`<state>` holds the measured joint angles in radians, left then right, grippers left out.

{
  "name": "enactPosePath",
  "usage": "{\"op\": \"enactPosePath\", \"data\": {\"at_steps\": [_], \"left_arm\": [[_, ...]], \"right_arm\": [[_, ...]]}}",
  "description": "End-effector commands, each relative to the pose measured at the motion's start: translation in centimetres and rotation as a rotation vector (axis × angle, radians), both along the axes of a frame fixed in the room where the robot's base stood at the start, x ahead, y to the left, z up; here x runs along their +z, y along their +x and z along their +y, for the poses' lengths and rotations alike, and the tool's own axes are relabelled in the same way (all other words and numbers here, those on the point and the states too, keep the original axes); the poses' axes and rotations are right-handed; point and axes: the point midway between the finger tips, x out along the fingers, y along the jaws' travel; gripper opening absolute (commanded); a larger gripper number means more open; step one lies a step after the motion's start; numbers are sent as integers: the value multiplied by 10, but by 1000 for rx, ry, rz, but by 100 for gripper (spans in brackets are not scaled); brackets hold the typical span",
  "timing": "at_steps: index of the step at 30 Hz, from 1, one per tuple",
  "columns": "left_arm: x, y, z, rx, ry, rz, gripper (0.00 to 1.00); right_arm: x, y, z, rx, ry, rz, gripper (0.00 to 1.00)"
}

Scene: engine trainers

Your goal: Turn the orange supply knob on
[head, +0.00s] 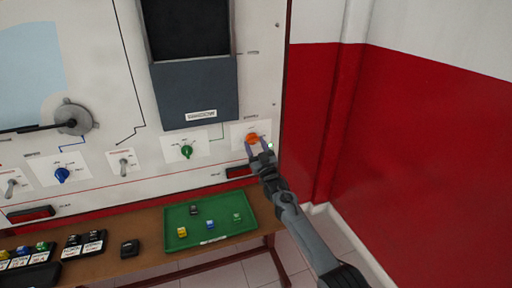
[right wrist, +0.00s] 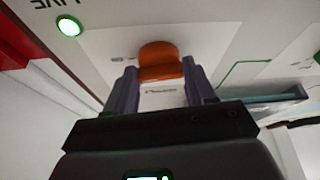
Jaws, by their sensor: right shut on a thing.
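The orange supply knob (head: 252,138) sits on a white plate at the right of the panel. My right gripper (head: 255,144) is at the knob, reaching up from the lower right. In the right wrist view the orange knob (right wrist: 160,62) is between the two purple-grey fingers (right wrist: 160,80), which are shut on its sides. I cannot read which way the knob points. A green lamp (head: 270,146) beside the knob is lit. The lamp (right wrist: 69,26) also glows in the right wrist view, near the letters "LIVE". My left gripper is not in view.
A green knob (head: 187,151) and a blue knob (head: 62,174) are farther left on the panel. A dark grey box (head: 197,92) juts out above. A green tray (head: 210,238) with several small blocks lies on the wooden bench below. A red and white wall is on the right.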

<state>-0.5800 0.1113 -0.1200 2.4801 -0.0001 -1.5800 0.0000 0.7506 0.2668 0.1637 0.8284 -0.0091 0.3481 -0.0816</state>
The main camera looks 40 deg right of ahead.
Motion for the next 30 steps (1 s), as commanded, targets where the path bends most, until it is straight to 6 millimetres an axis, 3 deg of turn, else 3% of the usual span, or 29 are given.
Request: {"op": "enactPosePath", "data": {"at_steps": [10, 26, 27, 30], "left_arm": [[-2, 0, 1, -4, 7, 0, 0], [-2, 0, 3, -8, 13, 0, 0], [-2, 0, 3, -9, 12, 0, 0], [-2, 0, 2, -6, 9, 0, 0]], "right_arm": [[-1, 0, 1, -1, 138, -46, 24], [-1, 1, 1, 0, 164, -53, 24], [-1, 1, 1, 0, 163, -54, 56], [-1, 1, 1, 0, 163, -54, 71]]}}
